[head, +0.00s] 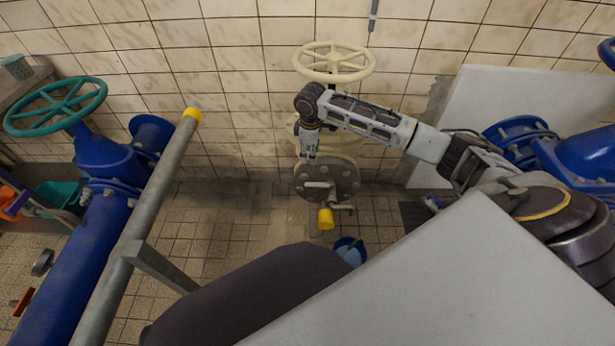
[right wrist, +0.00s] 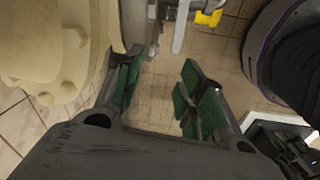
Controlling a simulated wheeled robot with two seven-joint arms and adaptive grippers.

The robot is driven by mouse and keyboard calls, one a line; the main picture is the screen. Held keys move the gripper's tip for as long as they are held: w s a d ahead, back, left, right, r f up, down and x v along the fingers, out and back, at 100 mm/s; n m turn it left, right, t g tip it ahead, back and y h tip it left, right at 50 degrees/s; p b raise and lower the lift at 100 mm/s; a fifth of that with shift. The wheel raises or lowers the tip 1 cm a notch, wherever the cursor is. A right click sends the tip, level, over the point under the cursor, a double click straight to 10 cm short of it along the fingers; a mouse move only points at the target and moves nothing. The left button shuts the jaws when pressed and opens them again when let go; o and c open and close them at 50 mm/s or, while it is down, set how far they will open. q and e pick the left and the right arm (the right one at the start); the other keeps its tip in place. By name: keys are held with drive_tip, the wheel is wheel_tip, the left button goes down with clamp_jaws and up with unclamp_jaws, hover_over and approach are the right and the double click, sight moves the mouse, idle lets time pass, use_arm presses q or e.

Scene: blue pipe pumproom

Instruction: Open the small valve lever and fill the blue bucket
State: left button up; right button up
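The blue bucket (head: 343,244) stands on the floor, partly hidden by a grey body in front. Its inside looks light blue; I cannot tell whether that is water. Above and left of it is a yellow-tipped spout (head: 325,218) below a grey bolted flange (head: 341,177). A small metal lever (head: 342,207) sticks out beside the spout; the yellow part (right wrist: 208,17) also shows in the right wrist view. My right gripper (head: 309,153) points down at the flange's upper left. In the right wrist view its green-padded fingers (right wrist: 158,88) are apart with nothing between them. My left gripper is out of view.
A cream handwheel valve (head: 334,62) rises behind my right gripper by the tiled wall. A grey railing (head: 150,205) with a yellow cap and a big blue pipe (head: 75,265) stand at left. More blue pipework (head: 585,160) is at right. Floor left of the flange is clear.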

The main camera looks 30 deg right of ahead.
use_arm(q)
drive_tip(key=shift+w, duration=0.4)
use_arm(e)
drive_tip(key=shift+s+a+f+n+g+y, duration=0.1)
drive_tip(key=shift+s+a+n+g+y, duration=0.3)
drive_tip(key=shift+s+n, duration=0.45)
drive_tip(key=shift+w, duration=0.1)
drive_tip(key=shift+f, duration=0.15)
